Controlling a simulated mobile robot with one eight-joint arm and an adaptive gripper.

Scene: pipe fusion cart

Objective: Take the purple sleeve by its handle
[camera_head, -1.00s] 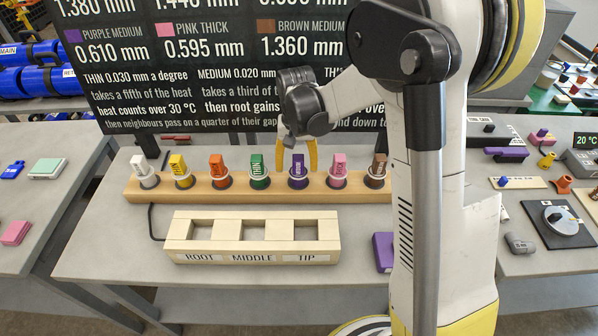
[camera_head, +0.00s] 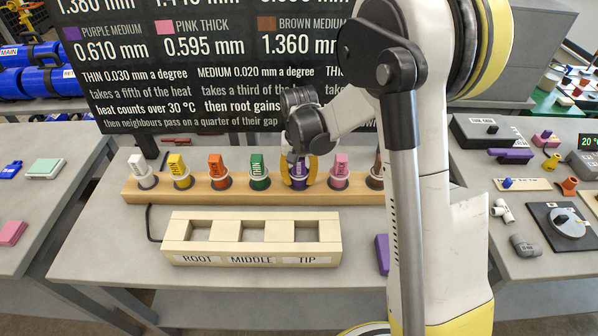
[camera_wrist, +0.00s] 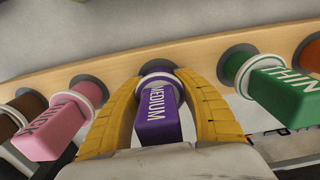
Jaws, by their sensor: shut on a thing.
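The purple sleeve (camera_head: 299,184) stands in the wooden rack (camera_head: 205,193), between the green and pink sleeves. In the wrist view its purple handle (camera_wrist: 157,118), marked MEDIUM, points toward the camera, with a white collar behind it. My gripper (camera_head: 299,171) is lowered over it. In the wrist view my gripper's yellow fingers (camera_wrist: 160,108) lie on both sides of the handle and are shut on it. The sleeve's lower end is hidden in the rack socket.
The green sleeve (camera_head: 258,168) and pink sleeve (camera_head: 340,168) stand close on either side, with orange (camera_head: 217,168), yellow (camera_head: 178,166) and white (camera_head: 142,167) farther left. The brown one is mostly behind my arm. A wooden block (camera_head: 253,250) labelled ROOT, MIDDLE, TIP lies in front.

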